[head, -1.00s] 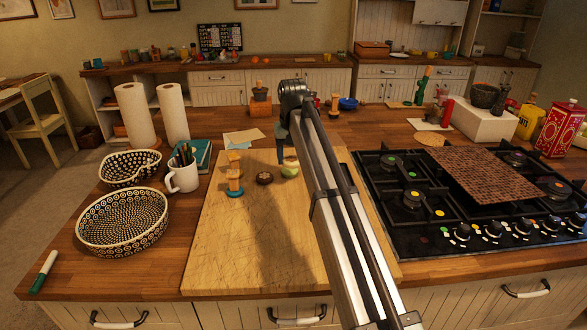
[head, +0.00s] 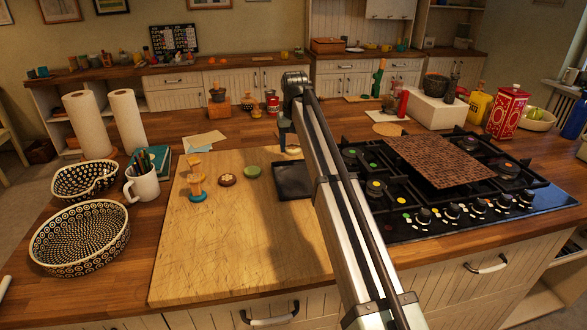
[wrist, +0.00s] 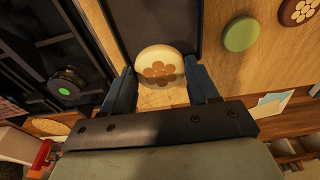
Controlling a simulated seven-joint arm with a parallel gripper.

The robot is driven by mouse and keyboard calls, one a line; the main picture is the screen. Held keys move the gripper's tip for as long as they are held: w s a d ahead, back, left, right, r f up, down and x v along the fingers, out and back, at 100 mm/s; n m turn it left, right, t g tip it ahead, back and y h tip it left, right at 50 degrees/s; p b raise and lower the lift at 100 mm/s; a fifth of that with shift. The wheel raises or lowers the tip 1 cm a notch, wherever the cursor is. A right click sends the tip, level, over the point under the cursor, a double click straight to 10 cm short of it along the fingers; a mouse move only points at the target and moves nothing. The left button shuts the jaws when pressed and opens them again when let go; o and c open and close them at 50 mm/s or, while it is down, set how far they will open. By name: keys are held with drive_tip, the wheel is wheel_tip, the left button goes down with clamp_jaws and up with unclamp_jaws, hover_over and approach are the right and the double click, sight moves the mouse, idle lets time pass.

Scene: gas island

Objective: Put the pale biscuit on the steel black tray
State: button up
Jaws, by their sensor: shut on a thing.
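The pale biscuit, cream with a brown flower pattern, is between the fingers of my gripper (wrist: 158,78) in the wrist view (wrist: 160,62). My gripper is shut on it. In the head view a small pale part of the biscuit (head: 292,150) shows by my gripper (head: 287,135), near the far edge of the tray. The black tray (head: 292,181) lies on the right part of the cutting board, partly hidden by my arm. In the wrist view the biscuit overlaps the end of the tray (wrist: 155,18); its height above it is unclear.
A green disc (head: 253,171) and a dark brown flowered biscuit (head: 227,180) lie left of the tray on the cutting board (head: 235,250). The gas hob (head: 400,225) is right of the board. The board's front is clear.

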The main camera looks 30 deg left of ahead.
sight(293, 172)
drive_tip(key=shift+f, duration=3.8)
drive_tip(key=shift+f, duration=0.1)
drive_tip(key=o, duration=1)
drive_tip(key=shift+o, duration=0.2)
drive_tip(key=r, duration=0.4)
drive_tip(key=s+r, duration=0.1)
drive_tip(key=r, duration=0.3)
drive_tip(key=d+r, duration=0.1)
drive_tip(key=r, duration=0.3)
drive_tip(key=shift+s+d, duration=0.1)
drive_tip(key=shift+s, duration=0.1)
